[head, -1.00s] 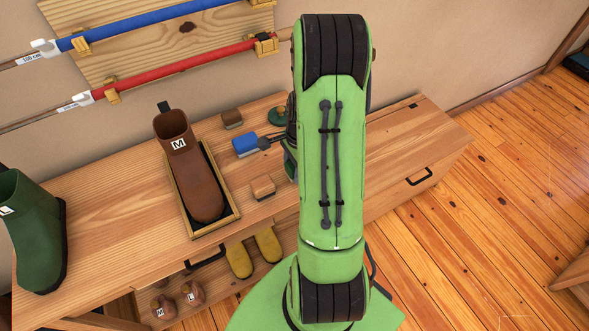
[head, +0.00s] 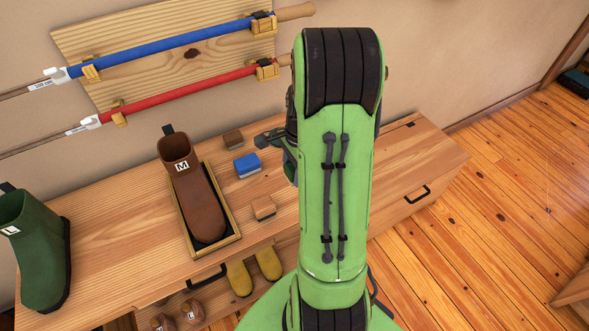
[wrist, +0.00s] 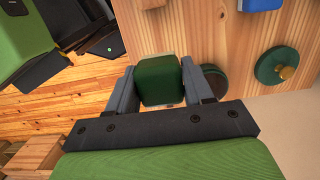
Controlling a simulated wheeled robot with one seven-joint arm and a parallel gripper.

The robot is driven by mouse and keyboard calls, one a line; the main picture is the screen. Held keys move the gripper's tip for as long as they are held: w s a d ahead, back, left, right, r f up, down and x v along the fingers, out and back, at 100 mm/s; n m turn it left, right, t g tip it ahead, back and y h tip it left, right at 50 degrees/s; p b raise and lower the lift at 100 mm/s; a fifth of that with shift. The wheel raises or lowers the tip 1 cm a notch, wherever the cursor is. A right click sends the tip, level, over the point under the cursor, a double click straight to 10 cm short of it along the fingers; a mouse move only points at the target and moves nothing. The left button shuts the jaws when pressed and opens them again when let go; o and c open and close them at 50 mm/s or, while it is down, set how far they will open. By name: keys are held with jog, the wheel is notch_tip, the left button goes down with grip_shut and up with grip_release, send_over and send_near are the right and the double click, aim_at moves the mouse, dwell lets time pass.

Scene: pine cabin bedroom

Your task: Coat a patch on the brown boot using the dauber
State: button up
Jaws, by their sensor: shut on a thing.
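The brown boot (head: 205,205), marked M, stands in a shallow wooden tray (head: 233,238) on the bench. My gripper (wrist: 160,75) is shut on a green block (wrist: 158,82), seen between its fingers in the wrist view; it looks like the dauber. In the head view my gripper (head: 268,137) is right of the boot, behind the blue block, and my arm hides much of it and what it holds. A dark green round tin (wrist: 214,78) is beside the right finger. A green disc with a brass knob (wrist: 276,66), like a lid, lies farther right.
Blue (head: 246,165), brown (head: 233,138) and tan (head: 264,207) blocks lie on the bench (head: 120,225) right of the boot. A green boot (head: 32,250) stands at left. Rods hang on the wall rack (head: 185,55) behind. The bench's right end is clear.

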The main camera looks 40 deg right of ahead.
jog(key=w+d+m+p, duration=0.1)
jog(key=w+d+m, duration=0.4)
jog(key=d+m, duration=0.5)
jog(key=shift+n+t+h, duration=0.4)
jog(key=shift+n, duration=0.1)
jog(key=f+b, duration=0.1)
jog(key=f, duration=0.1)
jog(key=f+b, duration=0.2)
jog(key=d+f+b, duration=0.1)
jog(key=f+b, duration=0.1)
jog(key=shift+w, duration=0.1)
jog(key=shift+r, duration=0.1)
jog(key=shift+a+f, duration=0.1)
jog(key=shift+f, duration=0.4)
dwell(1.1)
